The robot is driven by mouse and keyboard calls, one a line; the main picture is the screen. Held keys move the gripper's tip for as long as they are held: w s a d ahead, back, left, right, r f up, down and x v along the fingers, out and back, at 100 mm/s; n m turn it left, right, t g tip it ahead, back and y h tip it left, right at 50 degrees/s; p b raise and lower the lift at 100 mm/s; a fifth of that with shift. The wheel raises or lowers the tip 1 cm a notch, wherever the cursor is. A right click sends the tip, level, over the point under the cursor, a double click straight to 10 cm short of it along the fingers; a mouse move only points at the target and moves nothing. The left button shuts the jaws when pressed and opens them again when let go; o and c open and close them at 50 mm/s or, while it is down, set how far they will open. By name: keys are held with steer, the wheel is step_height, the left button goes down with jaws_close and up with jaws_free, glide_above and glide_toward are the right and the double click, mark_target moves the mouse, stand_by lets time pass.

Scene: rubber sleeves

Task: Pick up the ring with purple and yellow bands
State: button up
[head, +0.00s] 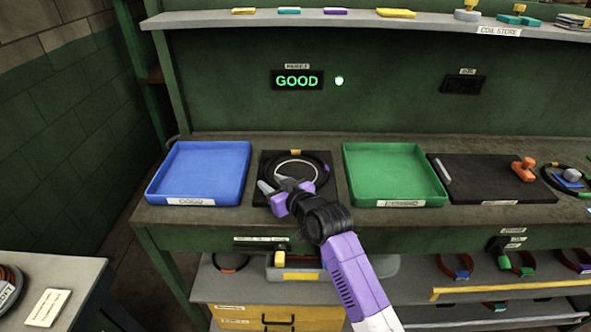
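A black ring (325,163) with a yellow band (296,152) at its far side lies on a dark square pad between the blue and green trays. A thin pale circle (312,166) shows inside it. I cannot make out a purple band on it; its near left part is hidden by my gripper. My gripper (283,183), with grey fingers and purple parts, is over the near left part of the ring and pad. Whether the fingers are open or shut on the rim is not clear. The ring appears to lie flat.
A blue tray (243,145) labelled GOOD stands left and a green tray (439,192) right, both empty. A black mat (470,185) with an orange tool (524,168) lies farther right. A lit GOOD sign (297,81) is on the back panel.

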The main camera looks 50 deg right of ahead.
steer(key=shift+w+f, duration=0.1)
steer(key=shift+w, duration=0.1)
jaws_close()
